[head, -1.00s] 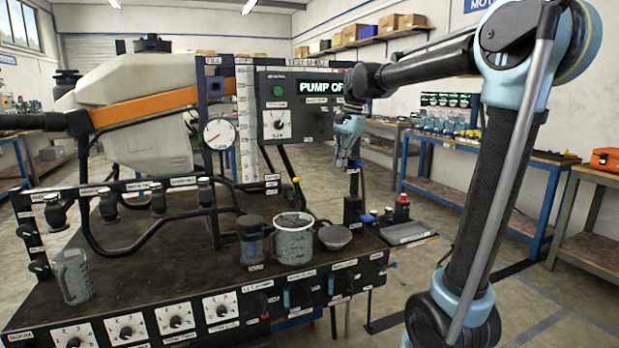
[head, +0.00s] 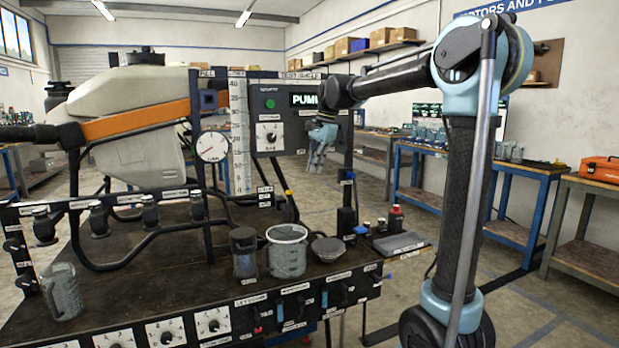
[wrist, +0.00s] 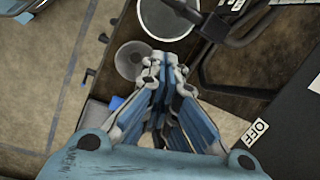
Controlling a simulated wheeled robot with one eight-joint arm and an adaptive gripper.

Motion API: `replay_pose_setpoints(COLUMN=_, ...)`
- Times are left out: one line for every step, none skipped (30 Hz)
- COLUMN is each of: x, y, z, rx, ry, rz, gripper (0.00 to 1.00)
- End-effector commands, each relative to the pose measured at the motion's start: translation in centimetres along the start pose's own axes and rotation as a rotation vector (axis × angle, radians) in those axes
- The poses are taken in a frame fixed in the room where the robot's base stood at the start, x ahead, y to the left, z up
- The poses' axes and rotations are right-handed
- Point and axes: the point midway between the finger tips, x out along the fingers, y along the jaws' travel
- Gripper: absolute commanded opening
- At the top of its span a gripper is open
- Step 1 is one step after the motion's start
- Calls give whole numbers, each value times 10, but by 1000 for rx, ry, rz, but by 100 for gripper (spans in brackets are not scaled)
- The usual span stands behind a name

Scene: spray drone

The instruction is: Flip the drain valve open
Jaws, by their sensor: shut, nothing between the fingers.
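My gripper (head: 316,164) is shut and empty, pointing down in front of the dark control panel (head: 271,104) above the bench's right part. In the wrist view its closed fingers (wrist: 165,65) hang above the bench edge, with nothing between them. Several small valve levers sit along the bench's front panel, including a red one (head: 257,318) and a blue one (head: 280,312). A yellow-tipped handle (head: 289,192) is beside the scale. The labels are too small to read, so I cannot tell which lever is the drain valve.
A clear jug (head: 287,255), a lidded jar (head: 244,256) and a grey bowl (head: 327,250) stand on the bench (head: 150,290). A red button (head: 396,211) is at its right end. A big tank (head: 140,120) is behind.

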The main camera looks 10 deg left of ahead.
Motion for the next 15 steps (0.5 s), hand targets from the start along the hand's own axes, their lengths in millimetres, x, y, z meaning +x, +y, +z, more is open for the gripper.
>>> replay_pose_setpoints(x=7, y=0, z=0, rx=-1, ry=0, rz=0, gripper=0)
replay_pose_setpoints(x=11, y=0, z=0, rx=-1, ry=0, rz=0, gripper=0)
replay_pose_setpoints(x=18, y=0, z=0, rx=-1, ry=0, rz=0, gripper=0)
replay_pose_setpoints(x=23, y=0, z=0, rx=-1, ry=0, rz=0, gripper=0)
replay_pose_setpoints(x=28, y=0, z=0, rx=-1, ry=0, rz=0, gripper=0)
replay_pose_setpoints(x=35, y=0, z=0, rx=-1, ry=0, rz=0, gripper=0)
replay_pose_setpoints(x=40, y=0, z=0, rx=-1, ry=0, rz=0, gripper=0)
replay_pose_setpoints(x=45, y=0, z=0, rx=-1, ry=0, rz=0, gripper=0)
replay_pose_setpoints(x=52, y=0, z=0, rx=-1, ry=0, rz=0, gripper=0)
replay_pose_setpoints(x=57, y=0, z=0, rx=-1, ry=0, rz=0, gripper=0)
replay_pose_setpoints(x=62, y=0, z=0, rx=-1, ry=0, rz=0, gripper=0)
replay_pose_setpoints(x=68, y=0, z=0, rx=-1, ry=0, rz=0, gripper=0)
replay_pose_setpoints(x=72, y=0, z=0, rx=-1, ry=0, rz=0, gripper=0)
replay_pose_setpoints(x=77, y=0, z=0, rx=-1, ry=0, rz=0, gripper=0)
replay_pose_setpoints(x=82, y=0, z=0, rx=-1, ry=0, rz=0, gripper=0)
